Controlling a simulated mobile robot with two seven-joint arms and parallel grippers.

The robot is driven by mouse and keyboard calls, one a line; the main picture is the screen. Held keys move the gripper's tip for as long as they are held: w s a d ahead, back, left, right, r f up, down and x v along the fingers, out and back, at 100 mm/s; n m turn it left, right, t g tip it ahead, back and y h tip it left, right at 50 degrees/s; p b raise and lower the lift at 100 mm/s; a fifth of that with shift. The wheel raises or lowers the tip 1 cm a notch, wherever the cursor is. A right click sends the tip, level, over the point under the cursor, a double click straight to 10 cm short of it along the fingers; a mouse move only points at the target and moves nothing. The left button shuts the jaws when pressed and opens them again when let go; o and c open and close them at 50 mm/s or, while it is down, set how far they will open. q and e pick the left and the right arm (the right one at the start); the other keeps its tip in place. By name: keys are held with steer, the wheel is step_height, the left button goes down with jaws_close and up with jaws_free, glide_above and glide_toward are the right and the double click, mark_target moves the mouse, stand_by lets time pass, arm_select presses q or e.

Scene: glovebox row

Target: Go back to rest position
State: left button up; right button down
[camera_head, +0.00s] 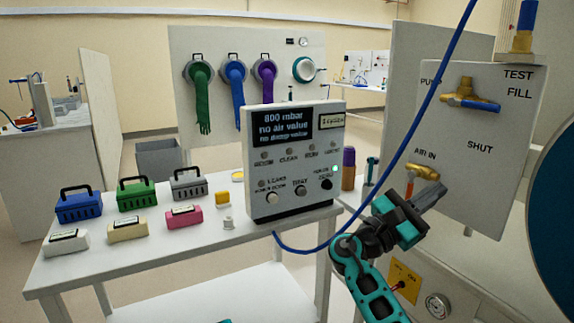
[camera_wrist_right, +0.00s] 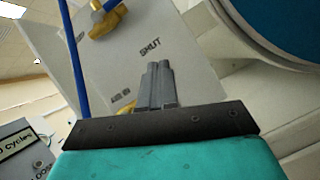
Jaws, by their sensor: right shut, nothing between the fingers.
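My right gripper (camera_head: 432,197) is in the right half of the head view, in front of the lower part of a grey valve panel (camera_head: 480,185). Its fingers are together with nothing between them. The closed fingers also show in the right wrist view (camera_wrist_right: 159,85), pointing toward the panel's "SHUT" label. I cannot tell whether they touch the panel. My left gripper is not in view; a small teal piece shows at the bottom edge of the head view.
A white table (camera_head: 150,252) holds a control box (camera_head: 293,165) and several small coloured cases. A blue hose (camera_head: 425,100) loops close by my right gripper. The panel carries brass valves (camera_head: 466,100). A large blue disc (camera_head: 556,205) stands at the right edge.

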steer(key=s+a+f+t+y+p, duration=0.1)
steer(key=s+f+t+y, duration=0.2)
steer(key=f+y, duration=0.75)
steer(key=s+a+f+t+y, duration=0.2)
steer(key=s+f+y, duration=0.15)
steer(key=f, duration=1.45)
steer(key=s+a+f+m+y, duration=0.3)
steer(key=s+a+m+y, duration=0.2)
steer(key=s, duration=0.4)
steer(key=s+a+f+m+y+p, duration=0.1)
steer(key=s+a+f+m+y, duration=0.3)
steer(key=s+m, duration=0.4)
steer(key=shift+s+a+y, duration=0.4)
steer(key=shift+a+y, duration=0.45)
steer(key=shift+y, duration=0.05)
steer(key=shift+d, duration=0.1)
